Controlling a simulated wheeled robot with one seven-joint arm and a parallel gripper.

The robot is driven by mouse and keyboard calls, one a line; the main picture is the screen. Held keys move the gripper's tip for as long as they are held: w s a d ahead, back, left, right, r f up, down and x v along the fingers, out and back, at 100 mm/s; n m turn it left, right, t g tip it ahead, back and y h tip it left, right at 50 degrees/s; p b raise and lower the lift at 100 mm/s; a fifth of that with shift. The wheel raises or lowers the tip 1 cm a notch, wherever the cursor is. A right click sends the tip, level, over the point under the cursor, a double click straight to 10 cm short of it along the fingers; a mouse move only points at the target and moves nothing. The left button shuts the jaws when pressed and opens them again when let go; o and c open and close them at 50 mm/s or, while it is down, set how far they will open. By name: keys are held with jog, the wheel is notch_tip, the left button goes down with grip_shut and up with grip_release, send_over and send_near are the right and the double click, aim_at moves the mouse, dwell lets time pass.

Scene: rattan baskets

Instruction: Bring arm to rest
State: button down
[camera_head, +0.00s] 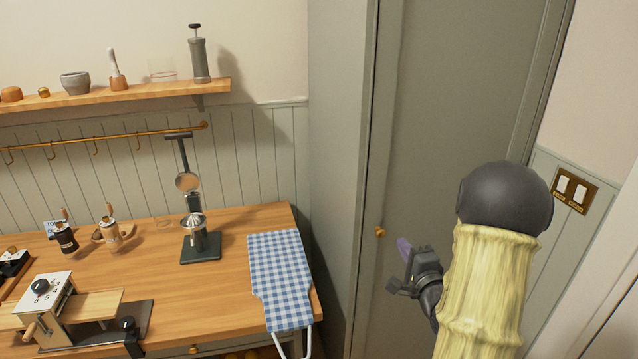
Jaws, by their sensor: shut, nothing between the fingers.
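My arm rises at the lower right of the head view, a pale yellow link with a dark rounded joint on top. My gripper (404,268) shows small beside it, in front of the grey cabinet door (425,150). Its fingers are shut with nothing between them. It is to the right of the wooden table (225,240), clear of the tabletop in the picture. Part of the arm behind the pale link is hidden.
A blue checked ironing-board-like piece (280,265) lies at the table's right end. A juicer press (200,240), small bottles and a slicer-like device (60,305) stand on the table. A shelf (120,95) hangs above. A brass switch plate (570,190) is on the right wall.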

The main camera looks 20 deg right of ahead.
jog(key=a+f+n+g, duration=0.3)
jog(key=a+n+g, duration=0.2)
jog(key=a+n, duration=0.1)
jog(key=s+a+f+n+g+y, duration=0.1)
jog(key=s+a+f+n+g, duration=0.1)
jog(key=s+a+n+g, duration=0.8)
jog(key=s+a+n, duration=0.2)
jog(key=s+a, duration=0.3)
jog(key=s, duration=0.1)
jog(key=shift+s+a+f+n, duration=0.15)
jog(key=shift+a+f+n, duration=0.25)
